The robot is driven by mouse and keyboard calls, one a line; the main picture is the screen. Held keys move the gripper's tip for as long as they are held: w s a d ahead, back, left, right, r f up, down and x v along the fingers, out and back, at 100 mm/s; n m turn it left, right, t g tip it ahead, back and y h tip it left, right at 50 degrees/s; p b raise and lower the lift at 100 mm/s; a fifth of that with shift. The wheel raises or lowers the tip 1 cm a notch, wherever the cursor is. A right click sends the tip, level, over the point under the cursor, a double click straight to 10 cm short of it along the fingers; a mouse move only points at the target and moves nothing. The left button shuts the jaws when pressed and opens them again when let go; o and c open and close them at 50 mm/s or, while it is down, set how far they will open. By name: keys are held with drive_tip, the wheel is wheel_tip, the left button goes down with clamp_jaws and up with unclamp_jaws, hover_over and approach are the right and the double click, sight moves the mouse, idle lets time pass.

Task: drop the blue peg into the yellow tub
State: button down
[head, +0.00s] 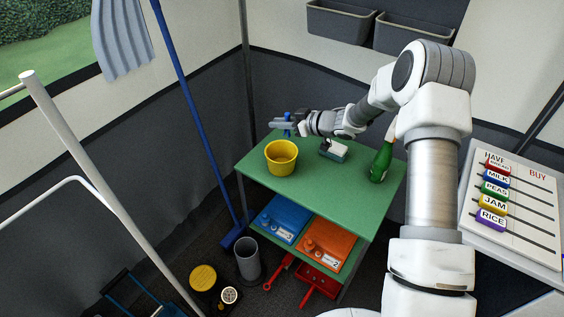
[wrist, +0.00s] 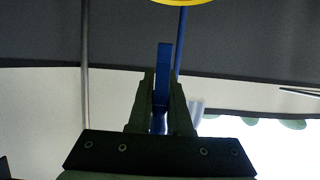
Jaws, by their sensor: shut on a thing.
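The yellow tub (head: 281,158) stands upright on the green table top (head: 315,192), near its left corner. A strip of its yellow rim shows at the top edge of the wrist view (wrist: 185,1). My gripper (head: 290,124) is above and behind the tub in the head view. It is shut on the blue peg (wrist: 164,60), whose free end sticks out past the fingertips (wrist: 162,88) in the wrist view. The peg also shows small in the head view (head: 287,117). It is held apart from the tub. The tub's inner floor is partly hidden.
A green bottle (head: 380,162) and a small teal-and-white object (head: 333,150) stand right of the tub. Blue (head: 281,219) and orange (head: 329,245) boxes sit on the lower shelf. A blue pole (head: 196,105) and a metal post (head: 246,90) rise behind the table.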

wheel_tip(320, 180, down, 6)
drive_tip(key=b, duration=0.5)
drive_tip(key=shift+r+b, duration=0.1)
drive_tip(key=shift+b, duration=0.25)
drive_tip(key=c, duration=0.8)
unclamp_jaws()
drive_tip(key=shift+o, duration=0.2)
drive_tip(key=shift+d, duration=0.1)
drive_tip(key=p+v, duration=0.4)
drive_tip(key=v, duration=1.3)
drive_tip(key=shift+p, duration=0.35)
drive_tip(key=shift+d+r, duration=0.1)
drive_tip(key=shift+d, duration=0.05)
